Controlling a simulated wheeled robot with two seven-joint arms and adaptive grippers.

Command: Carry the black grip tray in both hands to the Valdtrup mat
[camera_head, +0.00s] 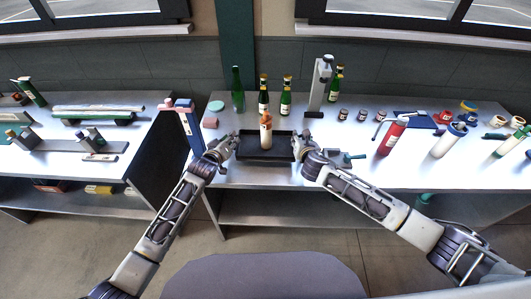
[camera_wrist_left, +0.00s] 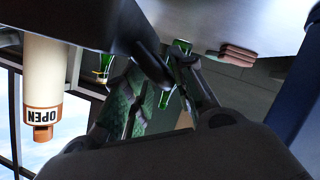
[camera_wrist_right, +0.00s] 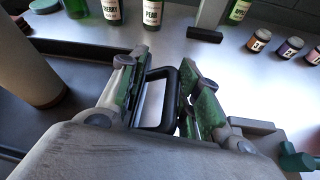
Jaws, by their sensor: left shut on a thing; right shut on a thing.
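The black grip tray (camera_head: 249,149) is at the front of the right-hand bench, between my two grippers. It looks level; I cannot tell whether it touches the bench. An orange-and-cream bottle (camera_head: 266,132) stands upright on it; its "OPEN" label shows upside down in the left wrist view (camera_wrist_left: 42,95). My left gripper (camera_head: 232,143) is shut on the tray's left end; its hold is partly hidden in the left wrist view. My right gripper (camera_head: 301,143) is shut on the right handle (camera_wrist_right: 157,103), a black loop between its green-padded fingers. I cannot pick out the Valdtrup mat by name.
Green bottles (camera_head: 263,97) and a grey upright device (camera_head: 319,85) stand behind the tray. Small jars (camera_head: 343,114), a blue mat (camera_head: 411,118) and a red cylinder (camera_head: 391,137) lie to the right. A blue upright stand (camera_head: 190,130) is close left. A gap separates the left bench (camera_head: 130,160).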

